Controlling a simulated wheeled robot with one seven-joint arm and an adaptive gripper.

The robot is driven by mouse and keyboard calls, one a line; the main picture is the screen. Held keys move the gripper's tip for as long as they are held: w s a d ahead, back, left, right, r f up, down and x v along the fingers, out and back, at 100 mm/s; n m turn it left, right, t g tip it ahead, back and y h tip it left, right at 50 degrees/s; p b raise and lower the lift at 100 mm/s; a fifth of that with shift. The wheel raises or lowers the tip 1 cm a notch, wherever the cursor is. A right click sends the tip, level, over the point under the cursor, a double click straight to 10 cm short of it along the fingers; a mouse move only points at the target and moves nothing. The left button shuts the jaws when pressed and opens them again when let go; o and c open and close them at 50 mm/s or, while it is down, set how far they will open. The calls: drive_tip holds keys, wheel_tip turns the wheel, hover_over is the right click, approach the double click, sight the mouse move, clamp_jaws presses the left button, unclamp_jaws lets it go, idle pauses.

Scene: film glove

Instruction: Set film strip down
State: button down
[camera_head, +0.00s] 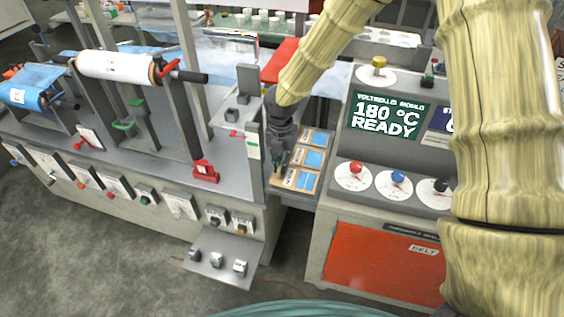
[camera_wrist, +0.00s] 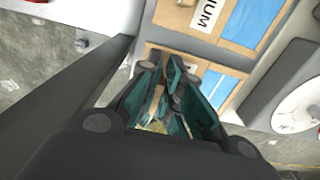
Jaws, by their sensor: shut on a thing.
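My gripper (camera_head: 281,160) is low over the front left of a wooden sample board (camera_head: 315,147) between the two machines. In the wrist view, its teal-padded fingers (camera_wrist: 174,88) are closed together, pointing at the board. They are shut on the film strip, but the strip is mostly hidden between the pads and its outline is unclear. Blue film pieces lie on the board beside pale labels; one blue piece (camera_wrist: 249,20) shows at the top of the wrist view. I cannot tell whether the held strip touches the board.
On the right, a grey console bears a green "180 °C READY" screen (camera_head: 389,115) and dials (camera_head: 353,176). On the left, a grey bench carries a white film roll (camera_head: 115,66), a blue roll (camera_head: 25,97) and upright posts. A red block (camera_head: 205,171) sits at its front edge.

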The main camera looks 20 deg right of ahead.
drive_tip(key=shift+f, duration=0.45)
drive_tip(key=c, duration=1.6)
unclamp_jaws()
drive_tip(key=shift+f, duration=0.1)
wheel_tip(320, 180, up, 12)
drive_tip(key=b, duration=0.2)
